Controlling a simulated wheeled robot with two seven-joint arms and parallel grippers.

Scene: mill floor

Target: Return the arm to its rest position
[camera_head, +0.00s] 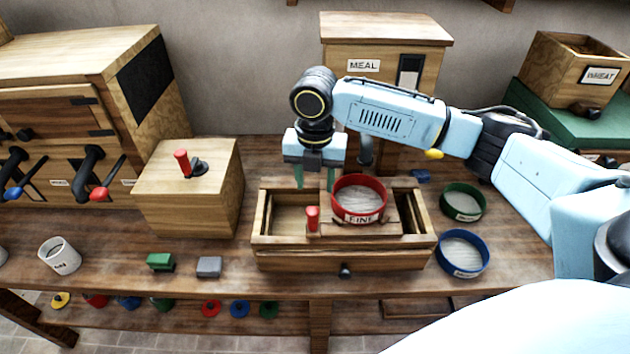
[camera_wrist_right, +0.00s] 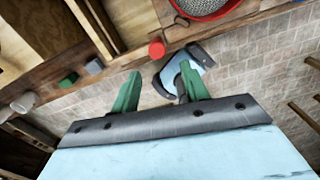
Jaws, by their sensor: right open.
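My right arm reaches in from the right over the bench. Its gripper (camera_head: 315,180) points down with green fingers apart, above the wooden sifter box (camera_head: 340,263). Nothing shows between the fingers. The gripper is just left of the red sieve marked FINE (camera_head: 361,217), which sits on the box, and behind a red-topped handle (camera_head: 312,218). In the right wrist view the open fingers (camera_wrist_right: 160,90) are empty; the red handle top (camera_wrist_right: 157,48) and part of the red sieve (camera_wrist_right: 205,6) lie beyond them. My left gripper is not seen in the head view.
A green sieve (camera_head: 463,202) and a blue sieve (camera_head: 462,253) stand right of the box. The MEAL cabinet (camera_head: 384,32) is behind the gripper. A wooden box with a red lever (camera_head: 190,205) stands left. Green (camera_head: 160,262) and grey blocks (camera_head: 209,267) and a white mug (camera_head: 60,255) lie along the front.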

